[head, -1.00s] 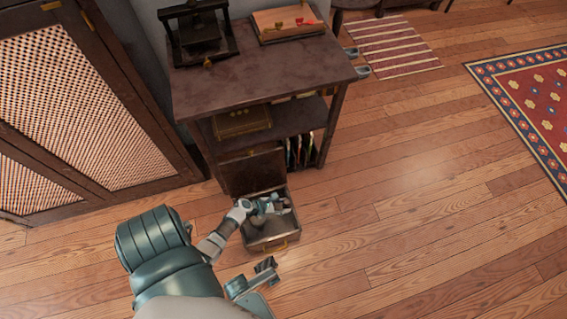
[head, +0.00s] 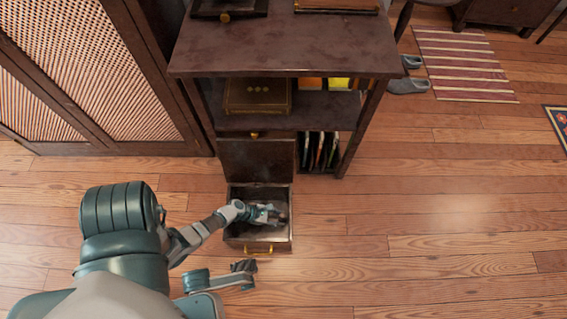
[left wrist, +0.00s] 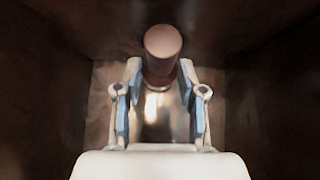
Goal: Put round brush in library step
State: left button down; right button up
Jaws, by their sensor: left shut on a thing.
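My left gripper (head: 270,213) is down inside an open drawer (head: 236,242) at the foot of a dark cabinet. In the left wrist view its fingers (left wrist: 161,105) close around a brown, round-ended thing (left wrist: 163,52), which looks like the round brush. A blurred metallic-looking part shows between the fingers below the round end. In the head view the brush is hard to make out, mostly hidden by the gripper. My right gripper (head: 243,268) is in front of the drawer, above the floor; its jaws are too small to judge. I cannot pick out the library step.
The dark cabinet (head: 285,58) has a shelf with a brown box (head: 257,97) and a slot of thin upright items (head: 318,150). A lattice-door cupboard (head: 95,70) stands left. Grey slippers (head: 408,86) and a striped rug (head: 465,65) lie right. The wooden floor (head: 430,220) is clear.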

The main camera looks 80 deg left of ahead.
pick_arm(q)
jog(key=shift+w+r, duration=0.1)
jog(key=shift+r, duration=0.1)
jog(key=shift+f, duration=0.65)
jog(key=c, duration=0.7)
grip_release()
